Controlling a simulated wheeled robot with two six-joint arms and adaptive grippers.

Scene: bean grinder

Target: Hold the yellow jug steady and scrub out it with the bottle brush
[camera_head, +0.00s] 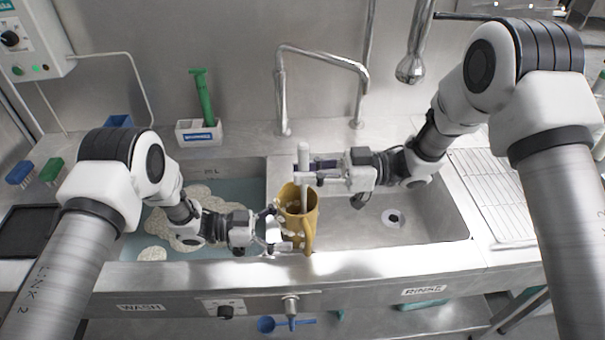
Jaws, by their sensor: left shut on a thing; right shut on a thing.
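The yellow jug (299,226) is at the divider between the two sink basins, near the front edge, standing roughly upright with its opening up. My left gripper (277,232) is shut on the jug from its left side. The bottle brush (303,158) is upright, with its pale handle rising above the jug. My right gripper (306,178) is shut on the brush handle just over the jug's opening. The lower part of the brush goes down into the jug, and its head is hidden inside.
The left basin (160,222) holds soapy water with foam. The right basin (420,215) is empty, with a drain (393,218). A faucet (322,55) rises behind. A white caddy (198,133) with a green-handled brush (203,97) stands on the back ledge. A drying rack (495,190) lies right.

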